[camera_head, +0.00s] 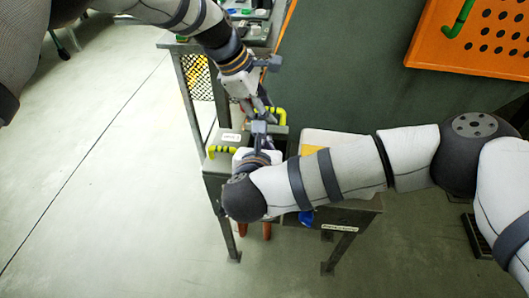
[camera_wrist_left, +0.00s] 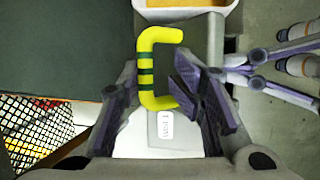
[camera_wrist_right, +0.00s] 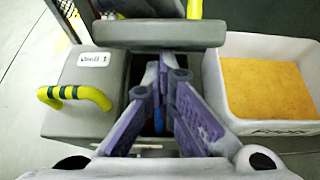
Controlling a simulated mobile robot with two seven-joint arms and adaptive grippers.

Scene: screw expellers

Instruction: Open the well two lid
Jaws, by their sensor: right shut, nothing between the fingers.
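The well two lid (camera_wrist_right: 160,34) is tilted up, seen nearly edge-on in the right wrist view. Its yellow handle with dark bands (camera_wrist_left: 146,68) is on the far side and also shows in the head view (camera_head: 279,114). My left gripper (camera_head: 264,108) is open, with its fingers (camera_wrist_left: 160,105) on either side of the handle. The right-hand finger overlaps it; I cannot tell whether they touch. My right gripper (camera_wrist_right: 166,78) is shut and empty, in front of the lid over a dark opening. My arms partly hide the well in the head view.
Left of the opening is the closed well one lid (camera_wrist_right: 77,78) with its yellow handle (camera_wrist_right: 75,95). Right of it stands a white bin (camera_wrist_right: 286,127) with a yellow bottom. A dark mesh panel (camera_wrist_left: 38,130) stands behind, near my left gripper.

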